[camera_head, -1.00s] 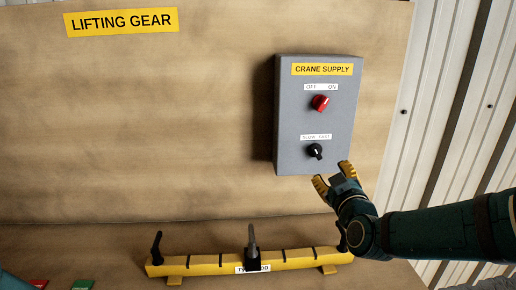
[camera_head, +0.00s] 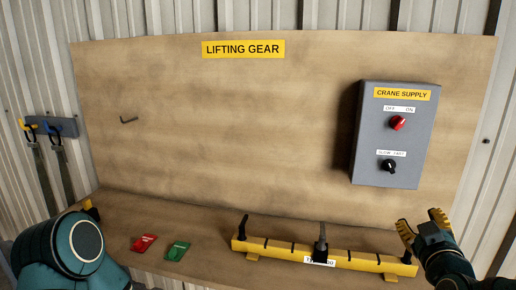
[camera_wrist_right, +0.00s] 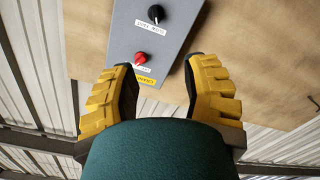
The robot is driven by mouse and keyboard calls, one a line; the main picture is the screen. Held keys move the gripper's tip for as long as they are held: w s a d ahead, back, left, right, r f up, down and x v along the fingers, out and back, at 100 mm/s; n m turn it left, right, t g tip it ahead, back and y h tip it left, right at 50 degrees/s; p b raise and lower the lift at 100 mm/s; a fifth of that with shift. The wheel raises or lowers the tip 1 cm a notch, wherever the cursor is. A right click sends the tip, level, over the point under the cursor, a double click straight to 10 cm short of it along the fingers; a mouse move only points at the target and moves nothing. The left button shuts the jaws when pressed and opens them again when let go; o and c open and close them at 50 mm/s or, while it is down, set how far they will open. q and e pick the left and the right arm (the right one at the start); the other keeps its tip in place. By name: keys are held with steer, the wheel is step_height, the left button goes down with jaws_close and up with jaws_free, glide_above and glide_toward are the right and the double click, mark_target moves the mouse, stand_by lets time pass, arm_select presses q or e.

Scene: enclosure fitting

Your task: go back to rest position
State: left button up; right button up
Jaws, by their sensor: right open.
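My right gripper (camera_head: 424,228) is open and empty at the lower right of the head view, below and to the right of the grey crane supply box (camera_head: 370,160). Its two yellow fingers stand apart in the right wrist view (camera_wrist_right: 160,92), with the box (camera_wrist_right: 172,50) showing beyond them. The box has a red knob (camera_head: 397,123) under the OFF/ON label and a black knob (camera_head: 388,165) under the slow/fast label. My left arm shows at the lower left of the head view. A small yellow piece shows behind it, but the left gripper's fingers cannot be made out.
A yellow beam (camera_head: 283,251) with black levers lies on the bench. A red tag (camera_head: 144,243) and a green tag (camera_head: 178,251) lie left of it. Straps hang from a blue rack (camera_head: 62,127) at far left. A hook (camera_head: 129,119) sticks out of the board.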

steer(key=a+f+m+g+y, duration=0.15)
steer(key=a+f+g, duration=0.35)
steer(key=f, duration=0.7)
steer(key=a+f+g+y, duration=0.25)
steer(key=a+f, duration=0.45)
steer(key=f, duration=0.5)
steer(key=s+a+f+m+g+y, duration=0.1)
steer(key=s+a+f+g, duration=0.3)
steer(key=f, duration=0.5)
steer(key=s+a+f+m+g+y, duration=0.2)
steer(key=s+a+f+g, duration=0.2)
steer(key=s+a+f, duration=0.4)
steer(key=shift+s+f+y, duration=0.4)
steer(key=shift+s+f, duration=0.45)
steer(key=shift+s, duration=0.4)
steer(key=shift+a+m, duration=0.15)
steer(key=shift+m, duration=0.1)
